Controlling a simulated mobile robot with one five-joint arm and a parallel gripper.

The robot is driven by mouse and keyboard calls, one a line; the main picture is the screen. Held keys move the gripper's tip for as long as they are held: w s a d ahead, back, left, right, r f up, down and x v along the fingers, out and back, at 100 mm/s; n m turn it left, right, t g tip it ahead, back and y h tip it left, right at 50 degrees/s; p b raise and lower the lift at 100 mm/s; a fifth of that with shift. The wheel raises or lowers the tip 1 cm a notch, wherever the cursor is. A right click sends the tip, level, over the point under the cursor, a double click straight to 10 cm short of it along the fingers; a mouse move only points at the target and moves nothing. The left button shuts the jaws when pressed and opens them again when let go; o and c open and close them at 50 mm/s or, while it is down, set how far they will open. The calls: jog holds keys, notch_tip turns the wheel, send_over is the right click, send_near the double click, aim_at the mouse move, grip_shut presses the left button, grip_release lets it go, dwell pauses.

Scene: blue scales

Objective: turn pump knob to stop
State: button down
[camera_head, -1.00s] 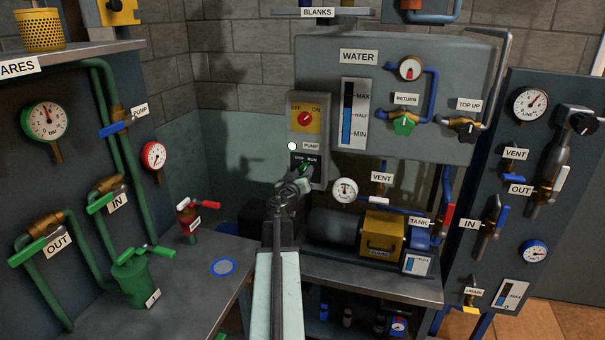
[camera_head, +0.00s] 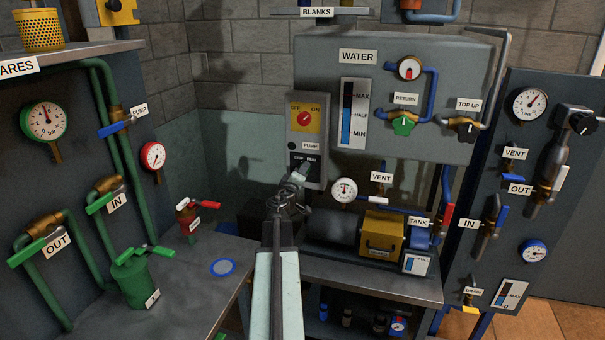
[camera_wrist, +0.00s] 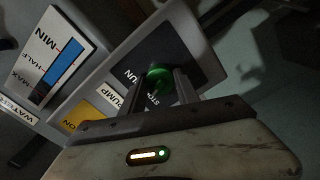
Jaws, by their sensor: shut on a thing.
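The pump panel (camera_head: 318,179) is a grey box with a dark plate marked STOP and RUN below the PUMP label. The green pump knob (camera_wrist: 158,83) shows in the wrist view between the fingers of my gripper (camera_wrist: 166,78). My gripper is shut on it. In the head view my gripper (camera_head: 298,173) is at the dark plate and hides the knob. The knob's exact pointing direction cannot be told. The small round lamp (camera_head: 292,146) beside the PUMP label is dark.
A red OFF/ON switch on a yellow plate (camera_head: 306,118) sits above the knob. The WATER tank (camera_head: 450,75) is to the right. The bench at left has free room.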

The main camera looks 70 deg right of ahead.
jog(key=shift+n, duration=1.5)
jog(key=c, duration=0.9)
grip_release()
jog(key=a, duration=0.8)
jog(key=shift+s, duration=0.2)
